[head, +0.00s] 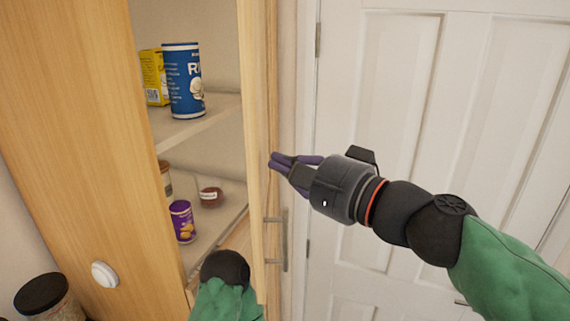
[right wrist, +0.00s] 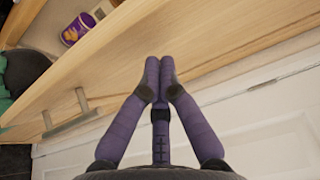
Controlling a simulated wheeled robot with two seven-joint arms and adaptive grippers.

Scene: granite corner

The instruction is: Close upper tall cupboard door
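The upper tall cupboard door (head: 257,120) stands open and shows nearly edge-on in the head view, with its metal bar handle (head: 283,240) on the right side. The cupboard (head: 90,120) is light wood, and its shelves are exposed left of the door. My right gripper (head: 272,162) is at the door's outer, handle side, above the handle. In the right wrist view its purple fingers (right wrist: 160,72) are together and empty, with the tips at the wooden door face (right wrist: 110,85). Whether they touch it, I cannot tell. My left gripper is not in view; only part of my left arm shows.
A blue canister (head: 183,80) and a yellow box (head: 154,77) stand on the upper shelf (head: 205,120). A purple can (head: 182,222) and a small jar (head: 210,196) are below. A white panelled door (head: 430,100) is at the right. A dark-lidded jar (head: 45,298) is at lower left.

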